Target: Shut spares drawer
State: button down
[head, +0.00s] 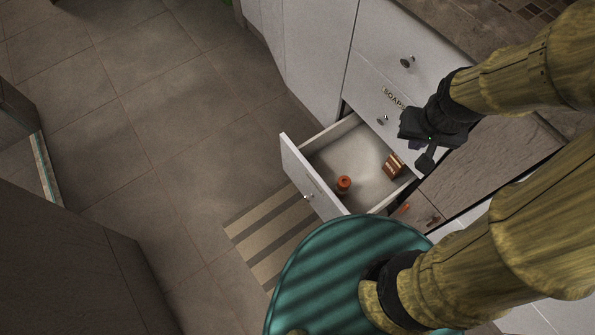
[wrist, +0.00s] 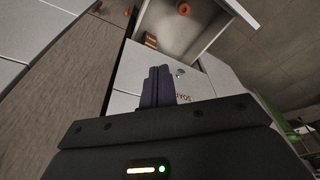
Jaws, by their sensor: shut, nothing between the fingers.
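A white drawer (head: 310,178) stands pulled out of the cabinet in the head view, below the drawer marked SOAPS (head: 385,100). Its own label cannot be read. A small knob (head: 307,196) is on its front. It holds an orange round item (head: 343,183) and a brown box (head: 393,165). The open drawer also shows at the top of the wrist view (wrist: 205,42). My gripper (head: 425,160) is shut and empty, near the cabinet face, above the drawer's inner right end. Its fingers (wrist: 157,85) are together in the wrist view.
A striped mat (head: 255,238) lies on the tiled floor in front of the drawer. A wood-look panel (head: 485,160) is right of the drawers. A dark block of furniture (head: 70,260) stands at lower left. The floor between is clear.

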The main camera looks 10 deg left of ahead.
jog(key=w+a+f+n+g+h+p, duration=0.1)
jog(key=a+f+n+h, duration=0.1)
jog(key=a+f+n, duration=0.5)
jog(key=w+a+f+n+g+h+p, duration=0.1)
jog(key=w+a+f+n+p, duration=0.1)
jog(key=a+n, duration=0.5)
jog(key=s+a+f+n+t+h+p, duration=0.1)
jog(key=s+a+f+n+t, duration=0.2)
jog(key=s+a+f+n, duration=0.2)
jog(key=s+a+f+n+t+h+p, duration=0.1)
jog(key=s+a+f+n+t, duration=0.2)
jog(key=a, duration=1)
notch_tip(320, 180, down, 7)
jog(key=s+n, duration=0.2)
jog(key=n, duration=0.3)
jog(key=shift+a+n+h+p, duration=0.15)
jog(key=shift+n+h+p, duration=0.25)
jog(key=b, duration=0.3)
send_near(306, 171)
notch_tip(306, 171, down, 4)
jog(key=shift+w+d+f+b, duration=0.15)
jog(key=shift+w+d+b, duration=0.1)
jog(key=shift+w+d, duration=0.35)
jog(key=shift+w+d+f+b, duration=0.15)
jog(key=shift+w+d+b, duration=0.1)
jog(key=shift+w+d, duration=0.3)
jog(key=shift+w+d+r, duration=0.1)
jog(key=shift+w+d, duration=0.1)
jog(key=shift+w, duration=0.1)
